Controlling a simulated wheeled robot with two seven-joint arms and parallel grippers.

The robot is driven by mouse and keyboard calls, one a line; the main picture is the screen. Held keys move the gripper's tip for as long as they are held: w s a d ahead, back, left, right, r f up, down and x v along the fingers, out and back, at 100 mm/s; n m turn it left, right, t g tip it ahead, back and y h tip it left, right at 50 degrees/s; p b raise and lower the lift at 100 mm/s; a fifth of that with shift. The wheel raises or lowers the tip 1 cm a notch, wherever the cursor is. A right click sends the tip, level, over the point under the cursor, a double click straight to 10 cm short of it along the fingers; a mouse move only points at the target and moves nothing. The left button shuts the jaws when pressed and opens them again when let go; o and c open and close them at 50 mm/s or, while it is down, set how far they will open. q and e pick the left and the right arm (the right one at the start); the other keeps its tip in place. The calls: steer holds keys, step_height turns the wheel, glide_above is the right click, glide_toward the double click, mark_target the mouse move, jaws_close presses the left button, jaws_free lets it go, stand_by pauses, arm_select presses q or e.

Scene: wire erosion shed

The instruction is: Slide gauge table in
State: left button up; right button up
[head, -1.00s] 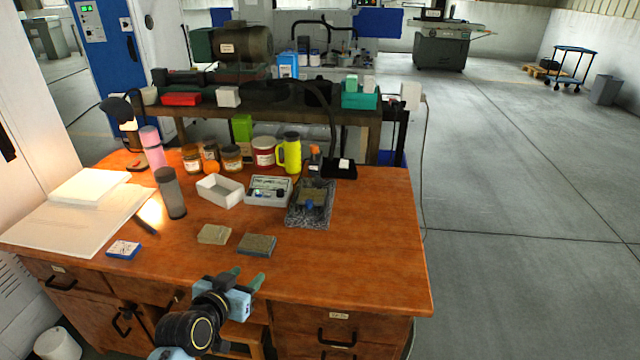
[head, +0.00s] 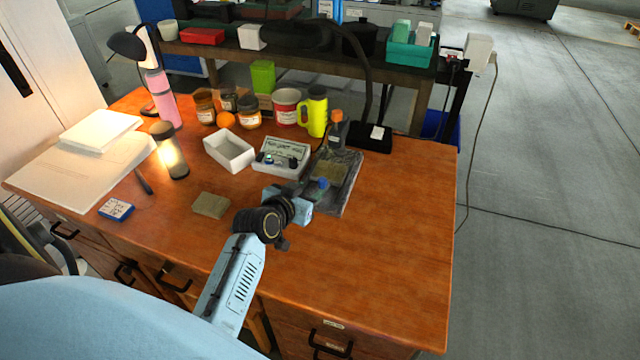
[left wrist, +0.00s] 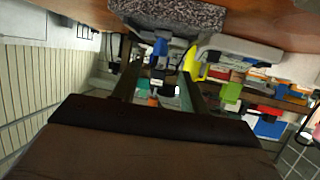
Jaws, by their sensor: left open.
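A dark speckled stone plate (head: 347,200) lies on the wooden bench and bears a tan, flat-topped table piece (head: 333,171), which looks like the gauge table. A blue knob (head: 321,183) is at its near side. My left gripper (head: 307,190) is open at the near left edge of the plate, its fingers partly hidden by its own body. In the left wrist view the plate (left wrist: 165,14) is at the top, and the blue knob (left wrist: 160,47) shows between the two fingers (left wrist: 155,68). I cannot tell whether they touch it. My right gripper is not in view.
A white case (head: 280,155), a white tray (head: 230,151) and a yellow flask (head: 314,112) stand behind and left of the plate. An orange-capped bottle (head: 336,131) stands close behind it. The bench (head: 400,240) is clear on the right.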

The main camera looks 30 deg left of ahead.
mark_target(320, 182)
arm_select(q)
steer(key=b+x, duration=0.1)
steer(key=x, duration=0.6)
steer(key=shift+c, duration=0.4)
jaws_close()
